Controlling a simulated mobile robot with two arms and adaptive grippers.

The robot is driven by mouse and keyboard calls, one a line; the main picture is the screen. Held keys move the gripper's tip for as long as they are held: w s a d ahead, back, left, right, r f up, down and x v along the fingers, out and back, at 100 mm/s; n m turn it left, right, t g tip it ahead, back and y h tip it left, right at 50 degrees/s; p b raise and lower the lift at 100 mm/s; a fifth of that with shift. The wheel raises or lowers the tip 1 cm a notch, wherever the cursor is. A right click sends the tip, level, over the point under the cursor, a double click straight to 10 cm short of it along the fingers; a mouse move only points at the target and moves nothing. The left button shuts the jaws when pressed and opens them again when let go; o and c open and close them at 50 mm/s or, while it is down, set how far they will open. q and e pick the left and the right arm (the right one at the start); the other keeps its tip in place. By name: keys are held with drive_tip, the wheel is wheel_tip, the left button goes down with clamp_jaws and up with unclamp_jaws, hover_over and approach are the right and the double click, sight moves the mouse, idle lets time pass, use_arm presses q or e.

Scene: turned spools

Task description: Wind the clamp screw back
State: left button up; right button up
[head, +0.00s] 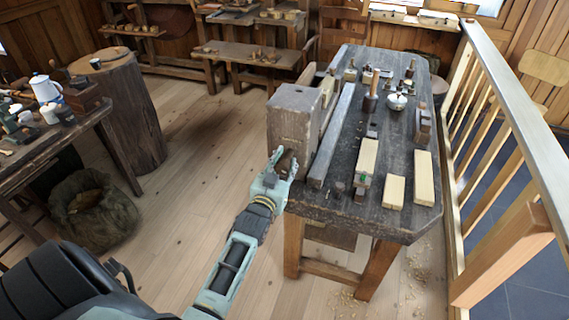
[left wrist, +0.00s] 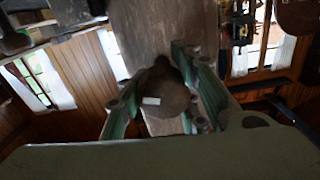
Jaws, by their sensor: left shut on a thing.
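The clamp screw's dark round wooden knob (head: 288,163) shows at the front end of the workbench, low on the big wooden vise block (head: 293,117). In the left wrist view the knob (left wrist: 164,88) sits between two green fingers, with a small pale mark on its face. My left gripper (head: 281,164) is shut on this knob. The fingers partly hide it in the head view. The screw's shaft is hidden. My right gripper is in neither view.
The workbench top (head: 337,166) bears pale wood pieces (head: 424,178), a wooden-handled tool (head: 371,92) and a small metal pot (head: 397,101). A railing (head: 520,110) runs along its right side. A tree stump (head: 130,110) and sack (head: 95,210) stand left. The floor between is open.

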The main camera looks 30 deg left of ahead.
use_arm(q)
drive_tip(key=shift+w+d+r, duration=0.1)
drive_tip(key=shift+d+r, duration=0.1)
drive_tip(key=o, duration=0.8)
drive_tip(key=shift+o, duration=1.4)
drive_tip(key=shift+w+d+f, duration=0.1)
drive_tip(key=shift+d, duration=0.05)
drive_tip(key=shift+s+f, duration=0.1)
drive_tip(key=shift+s, duration=0.25)
drive_tip(key=v, duration=1.1)
drive_tip(key=shift+s, duration=0.2)
